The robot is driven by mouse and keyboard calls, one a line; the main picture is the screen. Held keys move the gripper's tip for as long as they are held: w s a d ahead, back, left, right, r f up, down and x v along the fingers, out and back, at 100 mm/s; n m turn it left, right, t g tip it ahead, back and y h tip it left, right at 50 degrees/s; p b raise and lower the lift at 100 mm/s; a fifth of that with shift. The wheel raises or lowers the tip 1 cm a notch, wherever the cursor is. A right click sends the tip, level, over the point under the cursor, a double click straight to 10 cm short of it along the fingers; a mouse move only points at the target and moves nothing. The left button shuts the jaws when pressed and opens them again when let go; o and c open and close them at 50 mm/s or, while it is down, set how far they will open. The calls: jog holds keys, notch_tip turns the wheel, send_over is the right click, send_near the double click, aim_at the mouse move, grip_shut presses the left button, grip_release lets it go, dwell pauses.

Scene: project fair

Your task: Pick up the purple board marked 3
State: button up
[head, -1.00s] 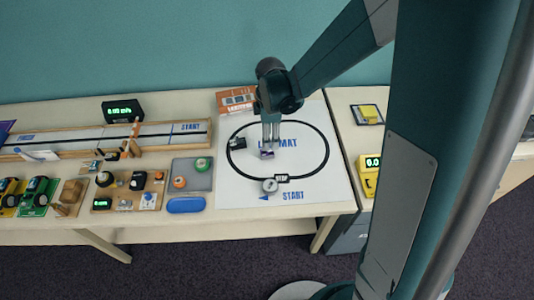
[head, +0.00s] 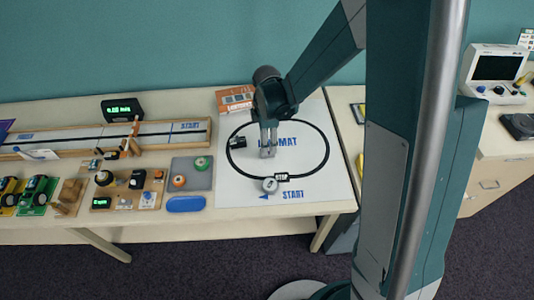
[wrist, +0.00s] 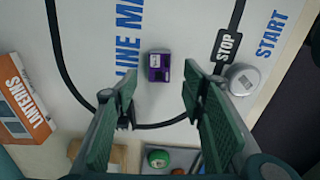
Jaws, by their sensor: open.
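A small purple board (wrist: 159,68) with white patches lies on the white line mat (wrist: 180,25), near the blue "LINE MAT" lettering. Its marking is too small to read. My gripper (wrist: 160,82) is open and empty, with its green-padded fingers to either side of the board in the wrist view and the board showing between and just beyond the tips. In the head view my gripper (head: 268,152) is over the middle of the mat and hides the board.
A round grey piece (head: 270,185) stands beside the STOP label on the track. A small black device (head: 238,142) is at the loop's left. An orange box (head: 235,98) lies behind; a grey tray (head: 191,174) with several coloured discs is at left. The mat's right side is clear.

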jog(key=shift+f, duration=0.25)
jog(key=shift+d+f+b, duration=0.15)
jog(key=shift+f+b, duration=0.55)
jog(key=shift+f, duration=1.9)
jog(key=c, duration=0.9)
